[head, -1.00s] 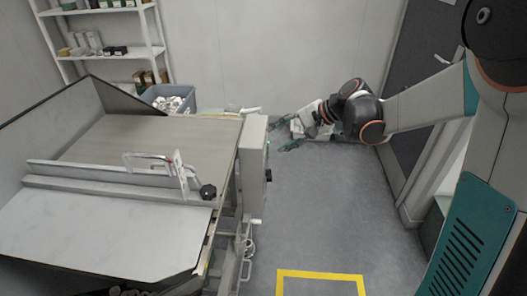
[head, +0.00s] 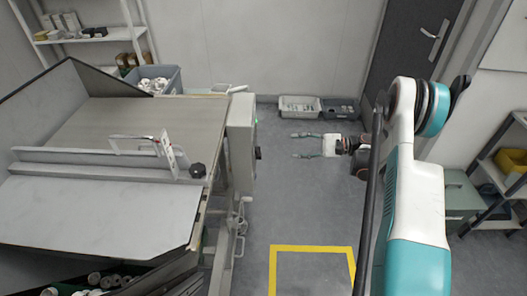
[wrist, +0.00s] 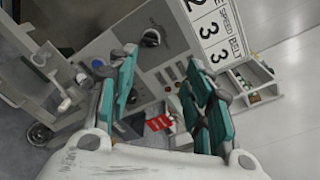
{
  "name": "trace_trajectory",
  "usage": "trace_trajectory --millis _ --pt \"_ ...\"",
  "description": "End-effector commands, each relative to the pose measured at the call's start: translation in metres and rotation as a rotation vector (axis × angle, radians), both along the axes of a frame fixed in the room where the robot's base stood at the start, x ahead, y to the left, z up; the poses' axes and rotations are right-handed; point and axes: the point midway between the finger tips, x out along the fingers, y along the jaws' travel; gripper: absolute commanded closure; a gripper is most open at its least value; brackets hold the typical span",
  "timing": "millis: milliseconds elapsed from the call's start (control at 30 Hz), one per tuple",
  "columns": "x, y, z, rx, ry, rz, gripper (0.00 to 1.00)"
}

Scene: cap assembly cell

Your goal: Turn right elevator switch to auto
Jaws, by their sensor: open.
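The grey control box (head: 241,140) stands at the right end of the machine in the head view. A dark knob (head: 258,153) sticks out from its right face. My gripper (head: 302,145) is open and empty, right of the box, with fingers pointing left and a clear gap to it. In the wrist view the panel (wrist: 176,57) appears tilted, beyond my open fingers (wrist: 160,90). It carries a black knob (wrist: 151,37) and several small round controls. A red piece (wrist: 158,122) shows between the fingers. I cannot read which control is the right elevator switch or its setting.
A plate with large digits (wrist: 213,35) sits beside the panel. The machine's wide hopper table (head: 150,120) fills the left. Grey bins (head: 300,106) lie at the back wall. Floor inside the yellow outline (head: 312,249) is clear. A shelf (head: 495,180) stands at right.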

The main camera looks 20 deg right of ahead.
Motion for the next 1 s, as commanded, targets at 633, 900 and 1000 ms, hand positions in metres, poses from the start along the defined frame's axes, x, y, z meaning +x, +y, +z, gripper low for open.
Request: trace_trajectory --millis 633,900,1000 --pt "0.003 0.045 -0.023 0.060 -0.011 0.019 0.54" --pt "0.019 0.093 -0.022 0.059 -0.011 0.020 0.54" --pt "0.023 0.105 -0.022 0.059 -0.011 0.018 0.54"
